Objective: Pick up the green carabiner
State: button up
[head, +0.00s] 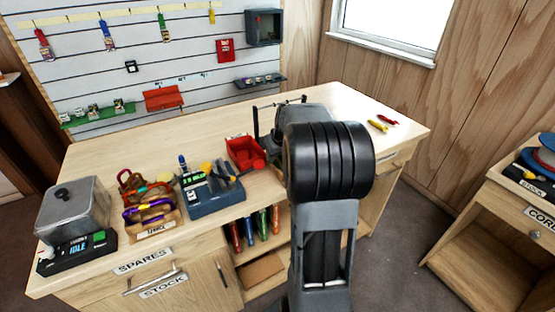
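I cannot pick out a green carabiner with certainty. A green hanging piece of gear (164,27) is on the slatted wall, between a blue one and a yellow one, but it is too small to tell its exact kind. My gripper (279,104) is over the back of the workbench, mostly hidden behind my own thick dark arm. Thin dark parts show at its far end, too small to tell whether it is open or shut. My arm also hides part of the bench top.
The wooden workbench (345,101) holds a grey metal box (73,208), a wooden gear tray (156,229), a blue-grey organizer (214,194) and a red bin (243,156). Small yellow (377,126) and red (387,119) items lie at right. Bench space around them is clear.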

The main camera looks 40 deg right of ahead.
grip_shut()
dwell(0.5)
jog(key=shift+r, duration=0.5)
notch_tip(320, 180, up, 2)
jog(key=shift+r, duration=0.15)
jog(key=s+a+r+b, duration=0.1)
jog(key=s+a+r, duration=0.1)
jog(key=s+r, duration=0.7)
jog(key=s, duration=0.5)
jog(key=shift+r+b, duration=0.3)
jog(key=shift+r, duration=0.05)
